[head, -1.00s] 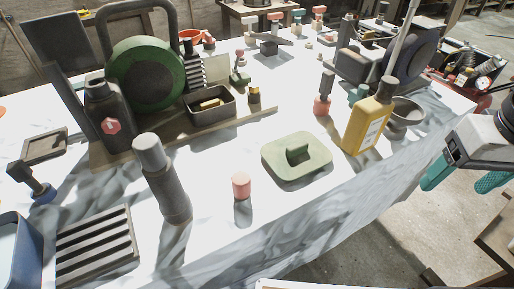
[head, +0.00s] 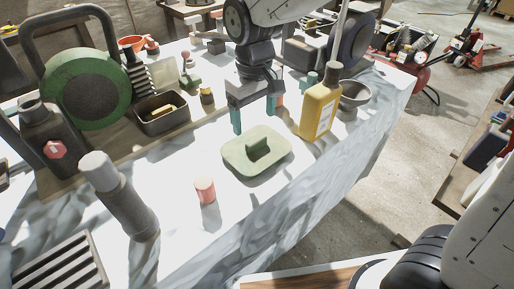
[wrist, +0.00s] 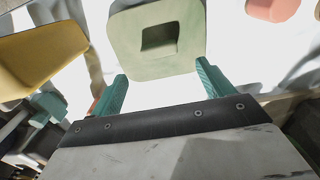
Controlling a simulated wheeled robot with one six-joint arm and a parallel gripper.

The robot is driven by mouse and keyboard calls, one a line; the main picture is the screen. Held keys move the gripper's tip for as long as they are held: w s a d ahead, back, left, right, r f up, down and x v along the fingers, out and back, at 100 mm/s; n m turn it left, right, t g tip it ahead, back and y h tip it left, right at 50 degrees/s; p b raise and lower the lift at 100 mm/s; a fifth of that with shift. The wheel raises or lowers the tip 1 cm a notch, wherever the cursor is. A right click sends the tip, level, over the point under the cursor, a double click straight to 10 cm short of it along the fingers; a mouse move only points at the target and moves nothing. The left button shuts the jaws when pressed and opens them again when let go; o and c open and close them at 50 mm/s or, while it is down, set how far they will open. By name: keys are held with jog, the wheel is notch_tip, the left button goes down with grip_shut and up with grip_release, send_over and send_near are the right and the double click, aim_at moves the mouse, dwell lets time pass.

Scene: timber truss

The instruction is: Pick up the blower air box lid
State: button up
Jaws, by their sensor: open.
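The blower air box lid is most likely the pale green rounded plate (head: 240,163) with a raised block grip in its middle. It lies flat on the table in the head view. In the wrist view the lid (wrist: 125,58) is just beyond the fingertips, its grip (wrist: 160,38) roughly central. My gripper (head: 256,116) is open and empty, fingers pointing down, at the far side of the lid and apparently above the table. The teal fingers (wrist: 160,84) show on both sides of the lid's near edge in the wrist view. I cannot tell whether they touch it.
A yellow bottle (head: 320,105) stands close to the right of the lid, also at left in the wrist view (wrist: 38,58). A pink cylinder (head: 205,190) and a dark grey cylinder (head: 128,205) stand to the left. A dark tray (head: 162,113) lies behind.

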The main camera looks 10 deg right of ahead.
aim_at(255, 138)
notch_tip(255, 138, down, 7)
jog(key=shift+d+r, duration=0.1)
jog(key=c, duration=1.1)
